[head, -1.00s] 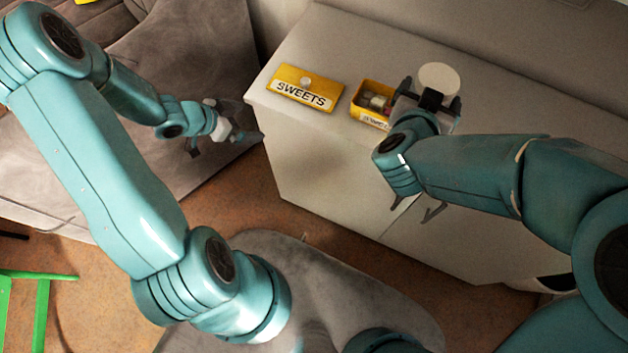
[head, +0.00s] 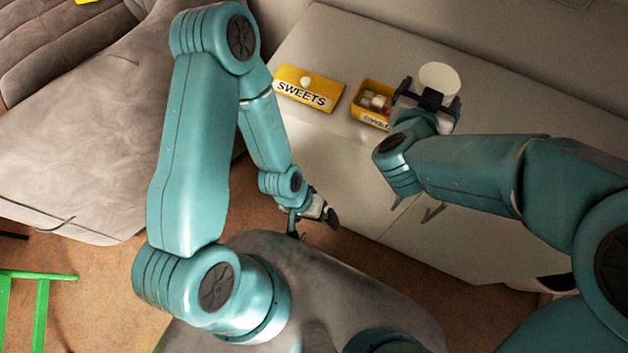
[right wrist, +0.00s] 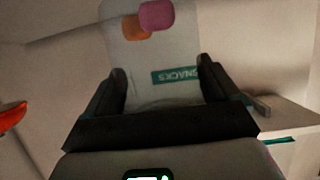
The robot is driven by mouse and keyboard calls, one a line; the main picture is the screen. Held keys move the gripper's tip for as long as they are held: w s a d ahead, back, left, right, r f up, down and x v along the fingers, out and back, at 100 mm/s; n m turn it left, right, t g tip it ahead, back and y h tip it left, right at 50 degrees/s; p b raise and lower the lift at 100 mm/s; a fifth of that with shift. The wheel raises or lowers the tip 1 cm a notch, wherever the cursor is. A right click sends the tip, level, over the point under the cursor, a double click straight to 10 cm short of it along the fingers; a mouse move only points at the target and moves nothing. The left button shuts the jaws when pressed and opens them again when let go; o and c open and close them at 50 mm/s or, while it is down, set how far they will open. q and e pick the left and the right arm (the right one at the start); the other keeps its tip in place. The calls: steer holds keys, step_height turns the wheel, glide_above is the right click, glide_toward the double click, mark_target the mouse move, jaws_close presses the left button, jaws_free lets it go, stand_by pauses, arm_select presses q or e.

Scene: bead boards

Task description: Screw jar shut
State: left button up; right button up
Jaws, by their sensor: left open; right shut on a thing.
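A pale jar (right wrist: 150,55) with a green SNACKS label (right wrist: 175,74) stands between the dark fingers of my right gripper (right wrist: 160,90) in the right wrist view. Pink and orange patches show on its upper part. In the head view its round whitish top (head: 439,77) shows above my right gripper (head: 431,97), which is shut on it over the cabinet top. I cannot tell whether that top is a lid. My left gripper (head: 314,218) is open and empty, low in front of the cabinet, well away from the jar.
A yellow SWEETS lid (head: 309,84) with a pale knob lies on the cabinet top (head: 350,40). Beside it a yellow box (head: 358,104) holds several small pieces, close to my right gripper. A grey sofa (head: 80,130) is at left. A green frame (head: 42,310) stands lower left.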

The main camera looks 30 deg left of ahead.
steer(key=shift+r, duration=0.1)
steer(key=shift+w+d, duration=0.15)
steer(key=shift+d, duration=0.15)
steer(key=w+d+f, duration=0.1)
steer(key=d+f, duration=0.1)
steer(key=d, duration=0.7)
steer(key=w+d+f, duration=0.2)
steer(key=d+f, duration=0.1)
steer(key=d, duration=0.7)
arm_select(q)
steer(key=c, duration=1.1)
steer(key=shift+d, duration=0.1)
arm_select(e)
steer(key=shift+w, duration=0.2)
